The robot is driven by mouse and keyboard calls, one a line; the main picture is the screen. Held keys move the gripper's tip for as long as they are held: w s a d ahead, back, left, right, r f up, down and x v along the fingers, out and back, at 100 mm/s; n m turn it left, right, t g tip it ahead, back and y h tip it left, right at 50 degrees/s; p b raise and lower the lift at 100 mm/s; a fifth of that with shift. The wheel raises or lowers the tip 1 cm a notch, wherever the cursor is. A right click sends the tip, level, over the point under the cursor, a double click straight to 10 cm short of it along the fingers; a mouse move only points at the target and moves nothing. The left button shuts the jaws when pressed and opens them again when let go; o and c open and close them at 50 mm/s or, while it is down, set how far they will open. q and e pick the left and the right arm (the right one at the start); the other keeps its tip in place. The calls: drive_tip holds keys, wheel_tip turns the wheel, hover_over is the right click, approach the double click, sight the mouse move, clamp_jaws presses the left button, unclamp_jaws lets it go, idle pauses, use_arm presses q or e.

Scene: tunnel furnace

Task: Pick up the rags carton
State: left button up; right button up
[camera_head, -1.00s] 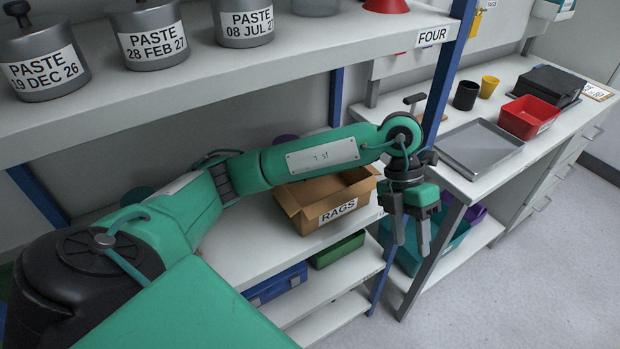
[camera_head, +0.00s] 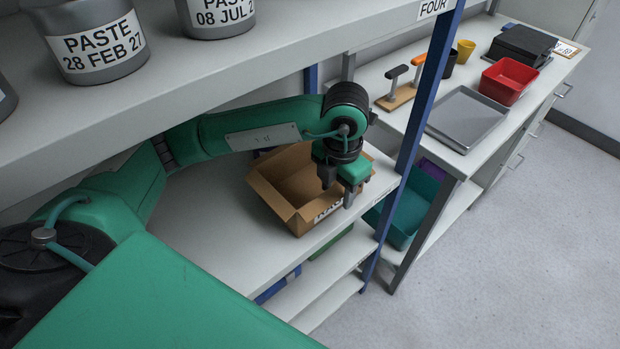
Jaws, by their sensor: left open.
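The rags carton (camera_head: 272,192) is an open-topped brown cardboard box on the middle shelf (camera_head: 205,222), near its right end. Its label is mostly hidden behind my left gripper. My left gripper (camera_head: 339,196) is open and points down at the carton's right front side. One finger shows over the carton's opening and the other in front of its label side. I cannot tell whether either finger touches the cardboard. The carton looks empty inside as far as I can see. My right gripper is not in view.
The upper shelf (camera_head: 215,55) holds grey paste pots (camera_head: 95,42) above my left arm. A blue upright (camera_head: 425,95) stands just right of the carton. Beyond it a bench holds a grey tray (camera_head: 467,117) and a red bin (camera_head: 508,80). Open floor lies at right.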

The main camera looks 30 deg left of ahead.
use_arm(q)
wheel_tip(320, 180, down, 2)
drive_tip(key=shift+c, duration=0.3)
drive_tip(key=c, duration=0.9)
